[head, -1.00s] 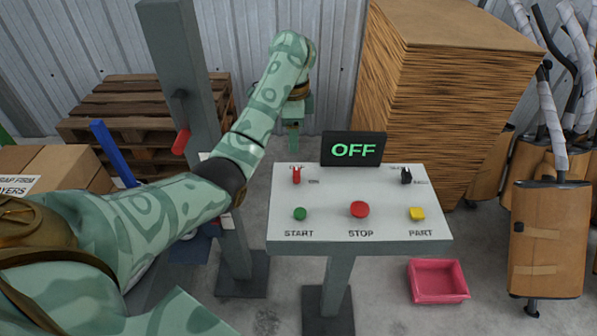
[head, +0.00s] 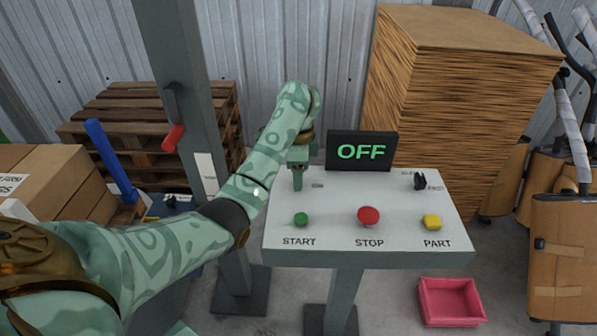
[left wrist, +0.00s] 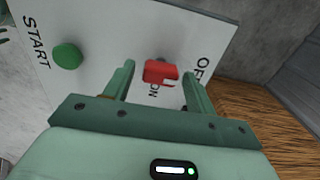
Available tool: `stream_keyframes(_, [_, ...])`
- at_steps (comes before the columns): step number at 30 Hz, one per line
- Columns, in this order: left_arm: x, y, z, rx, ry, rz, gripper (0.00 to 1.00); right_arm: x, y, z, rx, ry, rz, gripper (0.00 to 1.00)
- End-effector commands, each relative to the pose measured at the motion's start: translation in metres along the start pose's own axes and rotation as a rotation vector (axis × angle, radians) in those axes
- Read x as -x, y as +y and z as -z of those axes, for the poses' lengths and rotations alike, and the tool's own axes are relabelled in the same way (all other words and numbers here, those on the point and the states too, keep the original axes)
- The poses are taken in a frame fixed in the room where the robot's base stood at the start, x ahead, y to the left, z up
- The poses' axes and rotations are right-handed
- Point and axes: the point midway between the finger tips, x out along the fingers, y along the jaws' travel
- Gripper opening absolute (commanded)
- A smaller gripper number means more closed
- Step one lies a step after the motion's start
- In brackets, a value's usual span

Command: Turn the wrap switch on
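The control panel (head: 335,222) is a light board on a grey post. Its red wrap switch is hidden behind my gripper in the head view, but it shows in the left wrist view as a red lever (left wrist: 160,72) beside OFF and ON lettering. My left gripper (head: 298,185) points down over the panel's upper left corner. In the left wrist view its two fingers (left wrist: 158,82) are apart, with the red switch between them; I cannot tell whether they touch it. The display (head: 360,151) reads OFF in green. My right gripper is not in view.
The panel also carries a green START button (head: 301,220), a red STOP button (head: 368,216), a yellow PART button (head: 432,222) and a black switch (head: 420,181). A post with a red lever (head: 173,138) stands left. A pink bin (head: 450,302) sits on the floor.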

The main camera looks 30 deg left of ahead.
Motion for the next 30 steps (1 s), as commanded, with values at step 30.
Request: stream_keyframes(30, [0.002, 0.001, 0.001, -0.421, 0.003, -0.003, 0.15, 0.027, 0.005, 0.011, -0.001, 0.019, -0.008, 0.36])
